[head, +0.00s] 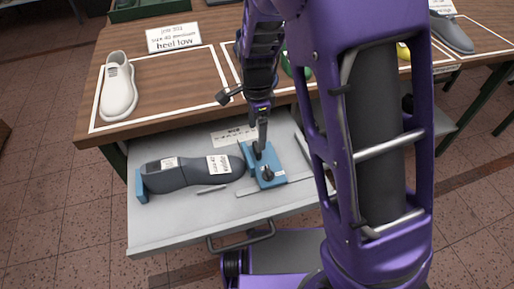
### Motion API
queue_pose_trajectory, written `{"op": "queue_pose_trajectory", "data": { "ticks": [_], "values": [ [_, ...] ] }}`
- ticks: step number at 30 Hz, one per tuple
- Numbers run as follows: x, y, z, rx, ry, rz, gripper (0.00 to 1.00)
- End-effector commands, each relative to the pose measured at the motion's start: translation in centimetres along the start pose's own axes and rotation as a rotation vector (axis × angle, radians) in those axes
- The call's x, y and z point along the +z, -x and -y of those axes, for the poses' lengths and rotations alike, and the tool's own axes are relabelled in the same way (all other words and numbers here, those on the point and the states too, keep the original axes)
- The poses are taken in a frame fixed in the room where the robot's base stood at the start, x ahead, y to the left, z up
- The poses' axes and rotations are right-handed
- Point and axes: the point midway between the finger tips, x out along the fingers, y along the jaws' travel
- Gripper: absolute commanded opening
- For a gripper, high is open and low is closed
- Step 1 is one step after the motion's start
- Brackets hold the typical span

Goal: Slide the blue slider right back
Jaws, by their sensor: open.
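The blue slider (273,181) sits on the light grey drawer (165,228), at the right end of a dark grey shoe last (185,172). A black knob (267,173) stands on its near part. A fixed-looking blue block (141,186) is at the last's left end. The last carries white labels and lies on its side between the two blue parts. My gripper (261,145) is open and points down over the far part of the slider. Its fingers hide some of the slider there; I cannot tell whether they touch it.
A small grey bar (210,189) lies before the last. A white shoe last (118,88) stands on the wooden tabletop (180,85) behind.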

Motion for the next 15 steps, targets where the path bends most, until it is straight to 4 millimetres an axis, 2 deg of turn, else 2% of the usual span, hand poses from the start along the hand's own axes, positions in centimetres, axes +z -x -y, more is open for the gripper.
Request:
{"op": "queue_pose_trajectory", "data": {
  "ticks": [1,6,10,15],
  "values": [
    [0.0,-1.5,-0.1,0.004,0.000,-0.001,0.90],
    [-0.1,-4.6,-0.1,0.003,-0.002,0.000,0.90],
    [0.0,-6.1,0.0,0.001,0.001,-0.001,0.90],
    [0.0,-7.0,0.0,0.001,0.000,0.000,0.90]
  ]
}}
